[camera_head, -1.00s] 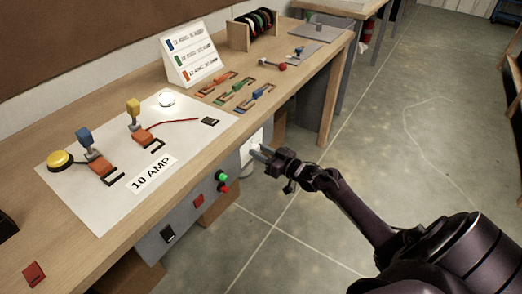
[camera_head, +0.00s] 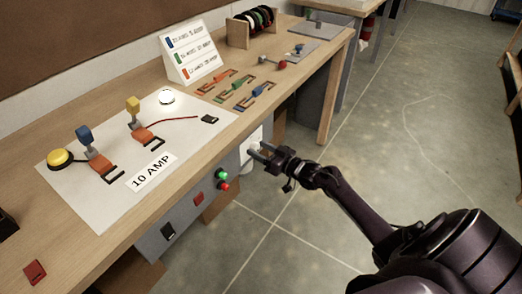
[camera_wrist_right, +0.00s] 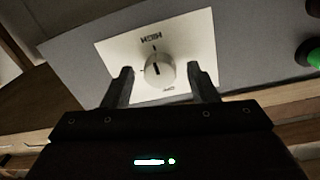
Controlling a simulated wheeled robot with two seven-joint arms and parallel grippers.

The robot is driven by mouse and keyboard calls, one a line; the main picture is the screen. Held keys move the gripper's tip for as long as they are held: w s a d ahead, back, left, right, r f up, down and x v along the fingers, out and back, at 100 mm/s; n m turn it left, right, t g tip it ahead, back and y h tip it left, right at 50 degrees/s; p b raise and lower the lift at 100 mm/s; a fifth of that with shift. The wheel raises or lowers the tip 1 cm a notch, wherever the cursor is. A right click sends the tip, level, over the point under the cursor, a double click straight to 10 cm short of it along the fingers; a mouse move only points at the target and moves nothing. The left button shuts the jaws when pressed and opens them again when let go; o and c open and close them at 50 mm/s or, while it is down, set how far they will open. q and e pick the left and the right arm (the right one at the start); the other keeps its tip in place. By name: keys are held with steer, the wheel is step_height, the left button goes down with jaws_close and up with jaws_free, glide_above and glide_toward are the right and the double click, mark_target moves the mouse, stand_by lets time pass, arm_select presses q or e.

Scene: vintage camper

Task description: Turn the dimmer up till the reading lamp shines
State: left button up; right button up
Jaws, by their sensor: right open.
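The dimmer is a pale round knob (camera_wrist_right: 158,71) with a dark pointer line, on a white plate (camera_wrist_right: 120,54) marked HIGH. The plate also shows in the head view (camera_head: 257,132) on the bench's grey front panel, partly hidden by my gripper. My right gripper (camera_head: 259,149) is open in front of the plate. In the wrist view its fingers stand on either side of the knob, with gaps showing between them and it. A bright white dome (camera_head: 166,97) sits on the white board; I cannot tell whether it is the reading lamp. My left gripper is not in view.
The board (camera_head: 75,195) on the bench carries switches, a yellow button (camera_head: 60,158) and a 10 AMP label. Open floor lies to the right.

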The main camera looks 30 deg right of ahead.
steer(key=v, duration=0.7)
steer(key=shift+s+d, duration=0.15)
steer(key=shift+s, duration=0.25)
steer(key=s+a+f+g+h, duration=0.25)
steer(key=s+f, duration=0.35)
steer(key=f, duration=0.4)
steer(key=s+a+f+m+g+h, duration=0.1)
steer(key=s+a+f+g, duration=0.3)
steer(key=f, duration=0.7)
steer(key=s+f+g+h, duration=0.1)
steer(key=s+f, duration=0.6)
steer(key=f, duration=0.3)
steer(key=s+a+f+g, duration=0.2)
steer(key=s+a+f, duration=0.2)
steer(key=s, duration=0.5)
steer(key=s+a+f+n+g+h, duration=0.1)
steer(key=s+a+f+g, duration=0.2)
steer(key=s, duration=0.6)
steer(key=s+a+f+n+g, duration=0.1)
steer(key=s+a+f+g, duration=0.2)
steer(key=s+f, duration=0.3)
steer(key=s+a, duration=0.1)
steer(key=s, duration=0.2)
steer(key=shift+a+f, duration=0.3)
